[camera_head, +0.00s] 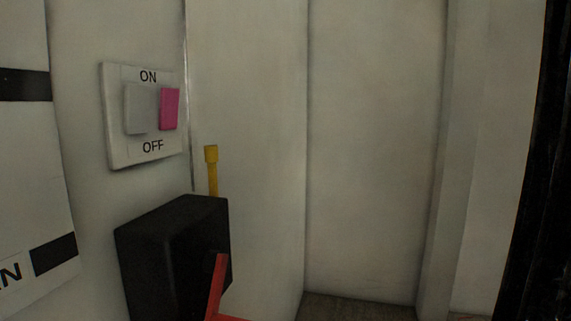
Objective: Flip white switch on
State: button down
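A white switch plate (116,140) is on the wall at the upper left of the head view, marked ON at the top and OFF at the bottom. The white switch (141,109), greyish in this light, is the left rocker on it. A pink switch (169,109) sits right beside it. I cannot tell for sure which way the white rocker is tilted. My gripper is not in view, and nothing touches the plate.
Below the plate, a black box (160,250) juts out with a red lever (217,285) on its right side. A yellow upright handle (211,165) rises behind it. A white panel with black bars (30,180) is at far left. Pale walls (375,150) stand at centre.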

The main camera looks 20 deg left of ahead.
aim_at(137, 96)
jog(key=u, duration=1.6)
